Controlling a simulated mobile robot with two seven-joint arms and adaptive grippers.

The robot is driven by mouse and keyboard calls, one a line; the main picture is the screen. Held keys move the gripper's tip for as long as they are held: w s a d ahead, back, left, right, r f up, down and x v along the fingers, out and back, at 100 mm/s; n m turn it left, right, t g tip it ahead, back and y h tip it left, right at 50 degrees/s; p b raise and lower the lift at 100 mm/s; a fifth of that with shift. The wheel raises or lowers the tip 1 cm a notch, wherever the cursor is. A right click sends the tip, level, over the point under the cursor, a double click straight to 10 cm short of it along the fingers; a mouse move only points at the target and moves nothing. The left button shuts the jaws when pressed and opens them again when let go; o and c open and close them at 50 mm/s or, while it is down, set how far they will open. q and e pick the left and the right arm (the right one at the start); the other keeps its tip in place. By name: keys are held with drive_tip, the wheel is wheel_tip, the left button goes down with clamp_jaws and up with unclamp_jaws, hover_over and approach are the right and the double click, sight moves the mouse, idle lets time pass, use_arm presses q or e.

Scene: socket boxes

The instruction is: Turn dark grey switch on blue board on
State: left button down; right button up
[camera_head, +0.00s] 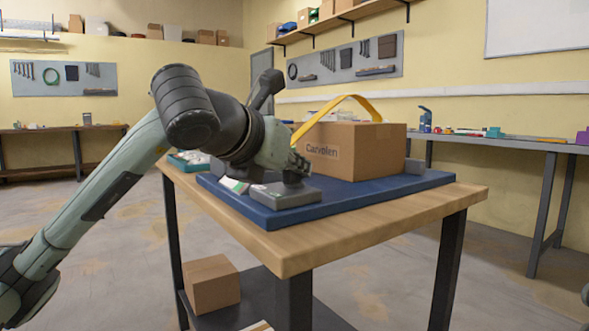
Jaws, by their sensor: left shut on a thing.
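The blue board (385,190) lies on the wooden table. A grey box (285,195) with a small green mark sits on its near left part, and a smaller white-and-green piece (234,185) is beside it. My left gripper (294,172) reaches down over the grey box and is shut on a dark part at its top, which appears to be the dark grey switch. My arm and fingers hide most of this part, and its on or off position cannot be told. My right gripper is out of view.
A cardboard box (352,150) with a yellow strap (340,100) stands on the board just behind my left gripper. A teal tray (188,163) is at the table's back left. The table's near right edge (400,222) is clear.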

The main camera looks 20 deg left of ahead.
use_arm(q)
drive_tip(key=shift+f+y, duration=0.1)
drive_tip(key=shift+y, duration=0.2)
drive_tip(key=c, duration=1.6)
unclamp_jaws()
drive_tip(key=v, duration=1.2)
